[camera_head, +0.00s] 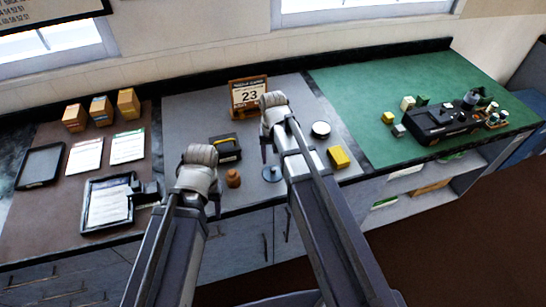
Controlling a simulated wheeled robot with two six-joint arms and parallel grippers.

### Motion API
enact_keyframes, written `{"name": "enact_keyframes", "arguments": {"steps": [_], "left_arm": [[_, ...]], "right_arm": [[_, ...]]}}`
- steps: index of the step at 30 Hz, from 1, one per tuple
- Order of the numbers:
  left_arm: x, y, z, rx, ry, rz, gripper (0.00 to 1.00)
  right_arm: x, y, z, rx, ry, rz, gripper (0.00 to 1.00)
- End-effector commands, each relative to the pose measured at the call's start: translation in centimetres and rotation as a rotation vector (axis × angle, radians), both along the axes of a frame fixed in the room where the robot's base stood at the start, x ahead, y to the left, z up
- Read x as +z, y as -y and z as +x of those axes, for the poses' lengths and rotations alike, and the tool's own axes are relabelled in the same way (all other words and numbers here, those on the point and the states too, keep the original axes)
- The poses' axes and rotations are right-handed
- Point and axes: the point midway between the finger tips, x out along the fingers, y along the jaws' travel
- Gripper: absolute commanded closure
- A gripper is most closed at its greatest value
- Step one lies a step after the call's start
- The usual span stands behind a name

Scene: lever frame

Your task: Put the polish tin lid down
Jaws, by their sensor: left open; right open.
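A small round tin (321,129) with a pale top and dark rim sits on the grey mat, right of my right gripper. A flat blue-grey disc (271,174) with a small upright stem lies near the mat's front edge. I cannot tell which of these is the polish tin lid. My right gripper (268,128) is open above the middle of the grey mat, behind the disc. My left gripper (198,182) is open near the mat's left front, left of a small brown knob-like object (233,178). The arms partly hide both grippers' fingers.
A desk calendar (248,95) stands at the back. A black box (226,149) lies between the grippers; a yellow block (339,157) is at the right. A framed tray (92,226) holds paper at the left. The green mat (370,88) has free room.

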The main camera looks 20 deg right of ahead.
Motion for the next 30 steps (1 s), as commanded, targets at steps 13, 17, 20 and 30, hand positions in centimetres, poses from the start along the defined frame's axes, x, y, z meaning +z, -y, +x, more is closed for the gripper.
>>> {"name": "enact_keyframes", "arguments": {"steps": [13,17,20,30], "left_arm": [[6.7,0.0,0.0,0.001,0.0,-0.001,0.5],[7.0,0.0,0.0,0.003,0.0,-0.001,0.5],[7.0,0.0,0.0,0.003,0.0,-0.001,0.5],[6.9,0.0,0.0,0.003,0.0,-0.001,0.5]], "right_arm": [[6.7,0.0,0.0,0.0,0.0,0.0,0.45],[7.0,0.0,0.0,0.0,0.0,0.0,0.45],[7.0,-0.1,-0.1,0.003,0.0,0.0,0.45],[7.0,-8.3,-10.6,0.389,-0.038,-0.068,0.45]]}}
